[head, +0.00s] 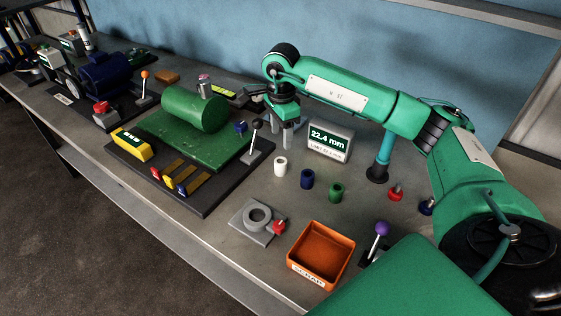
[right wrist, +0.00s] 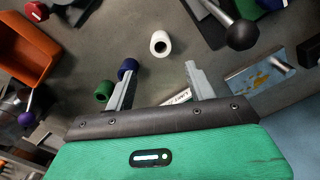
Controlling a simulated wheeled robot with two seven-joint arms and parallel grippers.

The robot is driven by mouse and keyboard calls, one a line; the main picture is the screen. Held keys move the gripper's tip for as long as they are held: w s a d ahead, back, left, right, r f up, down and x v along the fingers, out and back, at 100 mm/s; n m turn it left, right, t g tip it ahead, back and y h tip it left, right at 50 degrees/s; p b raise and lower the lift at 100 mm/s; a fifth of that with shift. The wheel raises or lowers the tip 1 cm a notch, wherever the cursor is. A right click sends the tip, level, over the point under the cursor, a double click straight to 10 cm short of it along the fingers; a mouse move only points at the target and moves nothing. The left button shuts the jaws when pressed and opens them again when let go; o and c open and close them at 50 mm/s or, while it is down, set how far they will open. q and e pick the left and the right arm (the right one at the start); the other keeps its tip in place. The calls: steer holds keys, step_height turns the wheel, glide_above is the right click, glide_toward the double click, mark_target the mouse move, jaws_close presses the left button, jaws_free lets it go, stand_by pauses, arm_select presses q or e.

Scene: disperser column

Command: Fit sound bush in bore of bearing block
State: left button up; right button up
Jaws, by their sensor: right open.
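Three bushes stand on the bench: a white one (head: 280,166), a blue one (head: 307,179) and a green one (head: 336,193). Which is sound does not show. In the right wrist view the white bush (right wrist: 160,43) lies beyond the fingertips, between their lines; the blue (right wrist: 127,68) and green (right wrist: 103,91) ones are partly behind the left finger. The grey bearing block (head: 240,222) lies nearer the front edge, its round bore (head: 257,216) facing up and looking empty. My right gripper (head: 288,138) is open and empty, above the bench behind the white bush. My left gripper is out of view.
A display (head: 329,142) reads 22.4 mm. An orange scrap bin (head: 320,254) stands right of the block, with a purple-knobbed lever (head: 381,230) beside it. A red knob (head: 279,227) sits at the block.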

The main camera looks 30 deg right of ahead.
mark_target(281, 166)
step_height(281, 166, down, 9)
steer(key=p, duration=0.3)
steer(key=shift+d+f, duration=0.1)
steer(key=shift+f, duration=0.15)
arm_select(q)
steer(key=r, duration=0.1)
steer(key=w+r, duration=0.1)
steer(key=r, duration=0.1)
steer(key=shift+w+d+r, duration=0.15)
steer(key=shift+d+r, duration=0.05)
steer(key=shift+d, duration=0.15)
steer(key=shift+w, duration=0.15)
arm_select(e)
steer(key=c, duration=1)
